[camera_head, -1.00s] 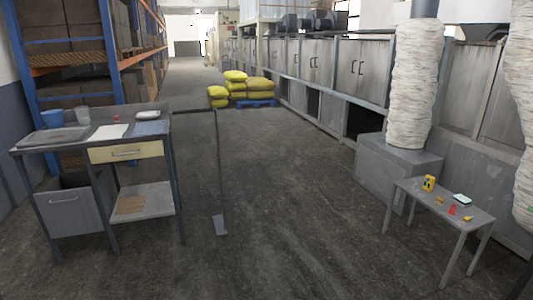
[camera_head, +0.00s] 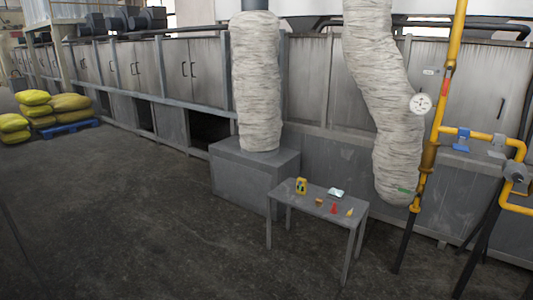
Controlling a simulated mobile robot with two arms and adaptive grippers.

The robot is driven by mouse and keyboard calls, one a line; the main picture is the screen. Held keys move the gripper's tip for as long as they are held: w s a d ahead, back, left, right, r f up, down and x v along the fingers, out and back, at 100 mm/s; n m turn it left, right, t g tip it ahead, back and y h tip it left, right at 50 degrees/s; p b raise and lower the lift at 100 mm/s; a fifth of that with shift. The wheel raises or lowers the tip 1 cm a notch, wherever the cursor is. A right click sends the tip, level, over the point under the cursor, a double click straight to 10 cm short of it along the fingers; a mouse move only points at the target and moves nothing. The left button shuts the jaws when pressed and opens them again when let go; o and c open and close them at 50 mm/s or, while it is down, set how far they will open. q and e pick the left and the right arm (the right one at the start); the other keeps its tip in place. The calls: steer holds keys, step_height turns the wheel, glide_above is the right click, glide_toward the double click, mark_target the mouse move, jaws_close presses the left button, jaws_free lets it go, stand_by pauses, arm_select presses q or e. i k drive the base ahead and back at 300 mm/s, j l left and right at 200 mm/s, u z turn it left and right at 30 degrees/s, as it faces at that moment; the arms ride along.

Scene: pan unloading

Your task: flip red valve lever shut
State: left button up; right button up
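A yellow pipe (camera_head: 437,118) rises at the right side of the head view. A small red-orange part (camera_head: 447,77) sits on its upper length; it is too small to tell whether it is the valve lever. A blue fitting (camera_head: 459,140) sits on the yellow branch pipe running right. Grey valve-like parts (camera_head: 514,178) sit on the yellow pipework near the right edge. A round white gauge (camera_head: 420,104) is beside the upright pipe. Neither gripper is in view.
A small grey table (camera_head: 322,203) with several small items stands before the pipework. Wrapped white ducts (camera_head: 256,85) rise beside grey cabinets (camera_head: 180,68). Yellow sacks (camera_head: 34,98) on a blue pallet (camera_head: 72,128) lie far left. The floor (camera_head: 130,220) at left is clear.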

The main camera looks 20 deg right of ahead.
mark_target(449, 68)
steer(key=i+l+z, duration=0.25)
steer(key=z, duration=0.15)
steer(key=i+l+z, duration=0.15)
steer(key=i+z, duration=0.55)
steer(key=z, duration=0.15)
steer(key=i+z, duration=0.4)
steer(key=i+l, duration=0.1)
steer(key=i, duration=0.25)
steer(key=l+z, duration=0.05)
